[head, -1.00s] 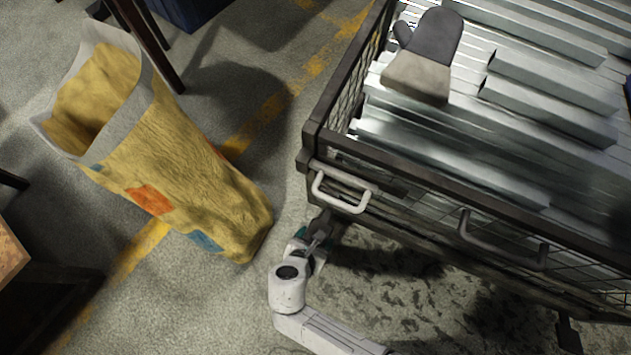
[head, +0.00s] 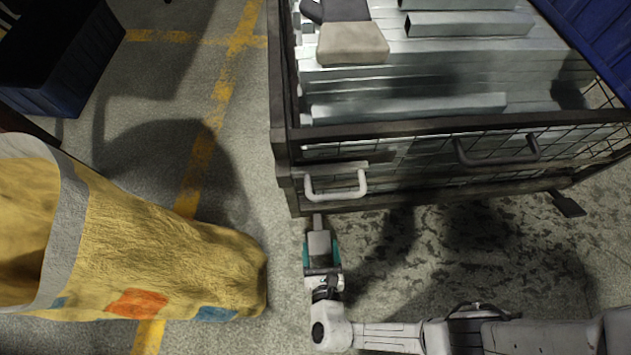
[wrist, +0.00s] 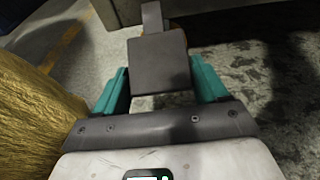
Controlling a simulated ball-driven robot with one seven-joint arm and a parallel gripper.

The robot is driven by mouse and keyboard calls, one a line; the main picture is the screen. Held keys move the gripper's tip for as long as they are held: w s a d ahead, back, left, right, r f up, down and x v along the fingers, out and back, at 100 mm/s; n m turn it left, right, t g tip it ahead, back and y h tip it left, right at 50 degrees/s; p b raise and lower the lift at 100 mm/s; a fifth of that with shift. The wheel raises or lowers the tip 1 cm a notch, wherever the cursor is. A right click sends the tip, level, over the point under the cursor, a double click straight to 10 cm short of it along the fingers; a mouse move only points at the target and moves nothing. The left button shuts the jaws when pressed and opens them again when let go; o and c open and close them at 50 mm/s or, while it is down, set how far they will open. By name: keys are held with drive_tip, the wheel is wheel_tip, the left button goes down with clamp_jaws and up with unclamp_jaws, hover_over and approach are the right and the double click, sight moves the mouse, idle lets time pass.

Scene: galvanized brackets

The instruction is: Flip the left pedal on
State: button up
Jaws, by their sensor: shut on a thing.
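The left pedal (head: 318,241) is a flat grey plate on a narrow stem, sticking out from under the cart's near left corner. In the wrist view the pedal plate (wrist: 158,62) fills the space between the teal fingers, and its stem runs up toward the cart. My gripper (head: 321,250) is shut on the pedal, with a finger on each side of it; it also shows in the wrist view (wrist: 160,82). The pedal's joint with the cart is hidden beneath the frame. A second, dark pedal (head: 567,204) sticks out at the cart's right.
The mesh cart (head: 400,129) holds galvanized bars and a grey-and-beige glove (head: 352,42). A white handle (head: 336,186) sits just above my gripper. A big yellow sack (head: 165,262) lies close on the left. A blue crate (head: 75,65) is at the far left.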

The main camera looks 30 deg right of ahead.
drive_tip(key=shift+w+f, duration=0.1)
drive_tip(key=shift+f, duration=0.05)
idle(0.3)
drive_tip(key=o, duration=1.4)
